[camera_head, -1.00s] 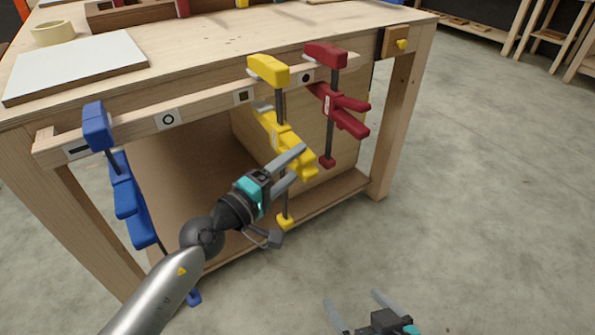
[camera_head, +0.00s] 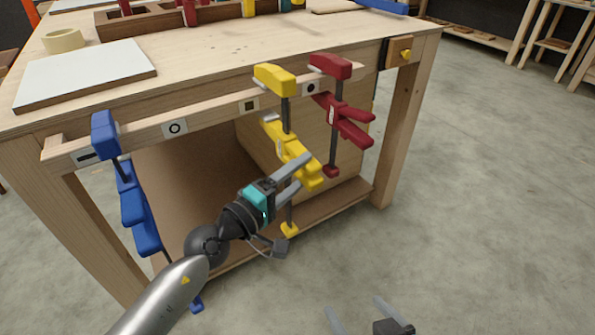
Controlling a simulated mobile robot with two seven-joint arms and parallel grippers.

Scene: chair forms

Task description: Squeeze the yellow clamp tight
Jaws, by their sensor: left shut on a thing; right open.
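The yellow clamp (camera_head: 274,78) hangs upright from the wooden rail on the bench front, with its top jaw over the rail and its dark bar running down to a yellow foot. My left gripper (camera_head: 299,178) is at the clamp's yellow handle and trigger part, its fingers shut on it. The fingers partly hide the lower handle and bar. My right gripper (camera_head: 364,314) is at the bottom edge of the view, open and empty, away from the clamps.
A blue clamp (camera_head: 132,207) hangs on the left of the rail and a red clamp (camera_head: 331,66) close to the right of the yellow one. The bench (camera_head: 220,55) holds a white board (camera_head: 86,75) and a tape roll (camera_head: 64,40).

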